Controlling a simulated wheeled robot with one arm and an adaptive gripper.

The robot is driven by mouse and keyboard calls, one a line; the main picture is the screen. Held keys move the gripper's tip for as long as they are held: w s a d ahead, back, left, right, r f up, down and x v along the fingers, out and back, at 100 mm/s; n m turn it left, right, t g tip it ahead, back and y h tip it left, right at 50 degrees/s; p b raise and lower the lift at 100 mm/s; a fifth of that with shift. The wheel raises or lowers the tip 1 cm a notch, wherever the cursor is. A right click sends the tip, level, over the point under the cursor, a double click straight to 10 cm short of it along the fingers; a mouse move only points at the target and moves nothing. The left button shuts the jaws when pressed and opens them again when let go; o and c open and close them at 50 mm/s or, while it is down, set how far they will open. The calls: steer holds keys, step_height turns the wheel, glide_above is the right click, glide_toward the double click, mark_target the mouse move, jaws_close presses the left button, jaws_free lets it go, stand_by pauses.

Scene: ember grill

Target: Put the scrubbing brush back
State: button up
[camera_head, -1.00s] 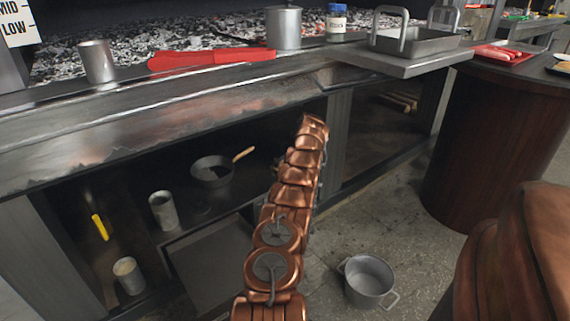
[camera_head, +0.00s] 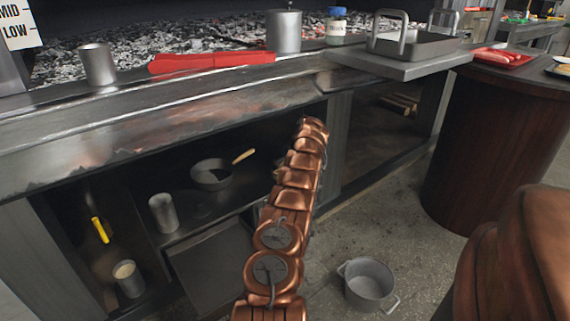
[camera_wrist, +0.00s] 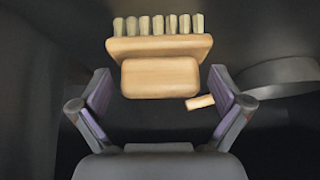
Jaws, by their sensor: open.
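The scrubbing brush (camera_wrist: 158,47) shows in the wrist view, with a pale wooden body and a row of stubby light bristles along its top edge. My gripper (camera_wrist: 160,105) is open, one finger on each side. The brush's block lies ahead, roughly centred between the fingertips; I cannot tell whether they touch it. A small piece of pale wood (camera_wrist: 201,102) shows beside the right finger; I cannot tell what it belongs to. In the head view my arm reaches toward the cabinet under the grill, and both gripper and brush are hidden.
A pan (camera_head: 212,175) with a wooden handle and a metal cup (camera_head: 163,213) stand on the cabinet shelf. A round grey rim (camera_wrist: 280,75) is right of the brush. A grey pot (camera_head: 368,284) stands on the floor. The grill ledge (camera_head: 150,118) overhangs the cabinet.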

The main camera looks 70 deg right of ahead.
steer(key=p+v, duration=0.3)
steer(key=v, duration=0.9)
stand_by(0.7)
